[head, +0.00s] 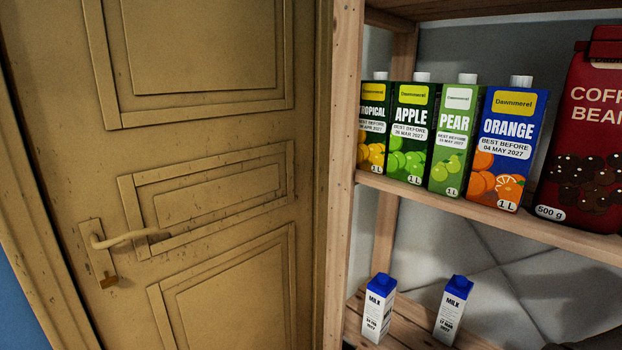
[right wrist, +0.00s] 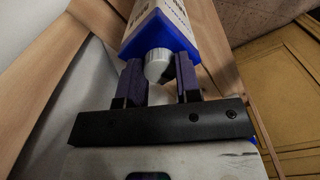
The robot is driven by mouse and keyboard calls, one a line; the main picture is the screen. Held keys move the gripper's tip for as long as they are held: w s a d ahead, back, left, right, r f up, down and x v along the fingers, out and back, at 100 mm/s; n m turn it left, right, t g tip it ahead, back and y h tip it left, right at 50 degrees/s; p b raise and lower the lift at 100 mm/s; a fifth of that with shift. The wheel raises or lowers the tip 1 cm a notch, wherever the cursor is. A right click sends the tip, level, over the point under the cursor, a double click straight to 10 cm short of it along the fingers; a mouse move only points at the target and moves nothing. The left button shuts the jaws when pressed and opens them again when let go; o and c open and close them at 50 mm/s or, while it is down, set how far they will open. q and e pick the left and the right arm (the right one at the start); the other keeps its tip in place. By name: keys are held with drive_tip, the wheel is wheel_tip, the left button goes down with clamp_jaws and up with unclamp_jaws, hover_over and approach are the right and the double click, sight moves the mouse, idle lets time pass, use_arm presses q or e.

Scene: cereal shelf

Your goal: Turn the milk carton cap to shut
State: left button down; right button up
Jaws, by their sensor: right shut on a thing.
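Two milk cartons, white with blue tops, stand on the lower shelf in the head view: one on the left (head: 378,310) and one on the right (head: 453,312). In the right wrist view, a white ridged cap (right wrist: 158,64) sits on a milk carton (right wrist: 166,32) with a blue top. My right gripper (right wrist: 160,76) is shut on this cap, one dark finger on each side. My left gripper is in neither view.
The upper shelf (head: 430,194) holds several juice cartons, including an orange one (head: 507,145), and a red coffee bag (head: 588,150). A wooden post (head: 342,180) and a yellow door (head: 190,150) stand left of the shelves. A wooden board lies close beside the gripper.

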drive_tip(key=shift+a+r, duration=0.15)
drive_tip(key=shift+r, duration=0.15)
